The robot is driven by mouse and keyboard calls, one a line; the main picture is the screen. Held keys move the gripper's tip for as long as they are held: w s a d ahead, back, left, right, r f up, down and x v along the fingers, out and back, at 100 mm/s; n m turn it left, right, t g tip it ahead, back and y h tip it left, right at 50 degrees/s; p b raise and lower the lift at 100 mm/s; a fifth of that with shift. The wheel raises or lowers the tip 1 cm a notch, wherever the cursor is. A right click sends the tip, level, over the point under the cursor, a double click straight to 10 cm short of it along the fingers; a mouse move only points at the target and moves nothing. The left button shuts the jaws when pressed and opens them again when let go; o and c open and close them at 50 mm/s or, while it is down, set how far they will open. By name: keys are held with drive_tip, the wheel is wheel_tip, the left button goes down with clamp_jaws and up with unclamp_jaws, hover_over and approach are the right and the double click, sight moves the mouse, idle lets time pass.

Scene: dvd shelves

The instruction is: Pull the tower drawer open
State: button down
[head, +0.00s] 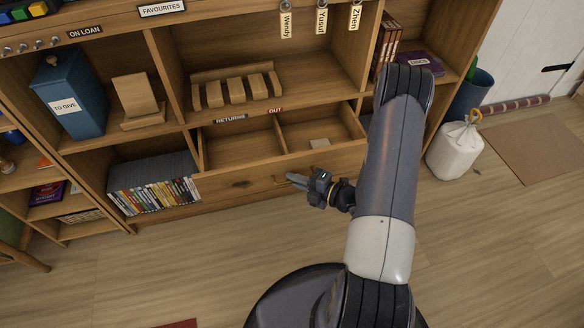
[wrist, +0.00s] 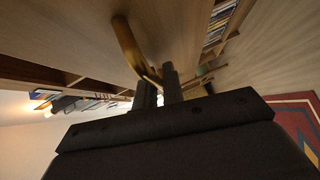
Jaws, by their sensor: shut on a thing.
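The tower drawer (head: 240,185) is a wooden drawer low in the middle of the shelf unit. It stands pulled out, so its two inner compartments show from above, under the labels RETURNS and OUT. My gripper (head: 290,177) is at the drawer front in the head view. In the wrist view my gripper (wrist: 159,92) has its fingers closed on the curved brass handle (wrist: 128,45). The handle meets the drawer front, which fills the top of the wrist view. My arm hides the drawer's right end in the head view.
A row of DVDs (head: 155,196) stands left of the drawer. A blue TO GIVE box (head: 68,95) and a wooden rack (head: 236,88) sit on shelves above. A white bag (head: 454,150) stands on the floor at right. The floor (head: 180,255) before the drawer is clear.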

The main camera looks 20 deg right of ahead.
drive_tip(key=shift+s, duration=0.4)
drive_tip(key=c, duration=1.8)
unclamp_jaws()
drive_tip(key=shift+d, duration=0.1)
drive_tip(key=p+v, duration=0.2)
drive_tip(key=v, duration=0.8)
drive_tip(key=shift+s+d, duration=0.2)
drive_tip(key=shift+s, duration=0.1)
drive_tip(key=b+x, duration=0.2)
drive_tip(key=x, duration=0.9)
